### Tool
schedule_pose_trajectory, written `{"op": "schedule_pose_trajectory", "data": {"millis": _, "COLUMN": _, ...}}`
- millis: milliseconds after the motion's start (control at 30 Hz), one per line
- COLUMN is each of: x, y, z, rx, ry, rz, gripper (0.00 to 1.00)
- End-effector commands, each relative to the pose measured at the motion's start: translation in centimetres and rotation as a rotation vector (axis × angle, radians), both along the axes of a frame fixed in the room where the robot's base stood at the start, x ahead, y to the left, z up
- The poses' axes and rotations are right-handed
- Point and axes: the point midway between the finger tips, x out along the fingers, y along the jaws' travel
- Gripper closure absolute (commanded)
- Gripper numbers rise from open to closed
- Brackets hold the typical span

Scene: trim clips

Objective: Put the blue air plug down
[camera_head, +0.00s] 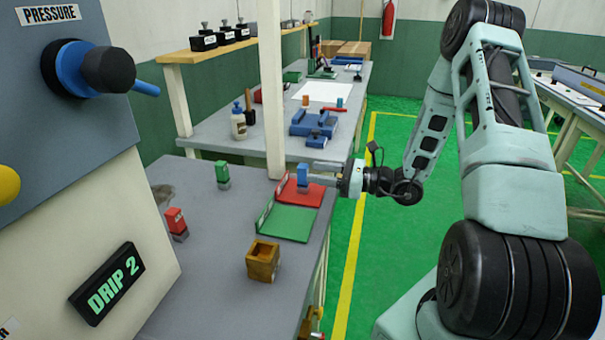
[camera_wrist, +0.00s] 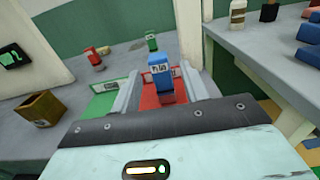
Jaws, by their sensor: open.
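The blue air plug (camera_head: 303,174) stands upright on the red tray (camera_head: 311,197) at the right edge of the grey bench. In the wrist view the blue air plug (camera_wrist: 159,76) stands between my two fingers, over the red tray (camera_wrist: 150,101). My gripper (camera_wrist: 163,78) is open, with a finger on each side of the plug; a gap shows beside it. In the head view my gripper (camera_head: 313,172) reaches in from the right, low over the tray.
A green tray (camera_head: 288,223) adjoins the red one. A red plug (camera_head: 176,222), a green plug (camera_head: 222,173) and a brown open box (camera_head: 262,262) stand on the bench. A white post (camera_head: 271,90) rises close behind the red tray. Bare bench lies left of the trays.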

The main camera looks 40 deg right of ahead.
Motion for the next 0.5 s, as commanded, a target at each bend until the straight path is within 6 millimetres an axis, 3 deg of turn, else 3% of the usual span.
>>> {"op": "schedule_pose_trajectory", "data": {"millis": 200, "x": -3.1, "y": -2.5, "z": -0.1, "rx": -0.001, "ry": 0.0, "rz": -0.003, "gripper": 0.55}}
{"op": "schedule_pose_trajectory", "data": {"millis": 500, "x": -4.4, "y": -3.2, "z": 0.1, "rx": -0.002, "ry": 0.0, "rz": 0.009, "gripper": 0.55}}
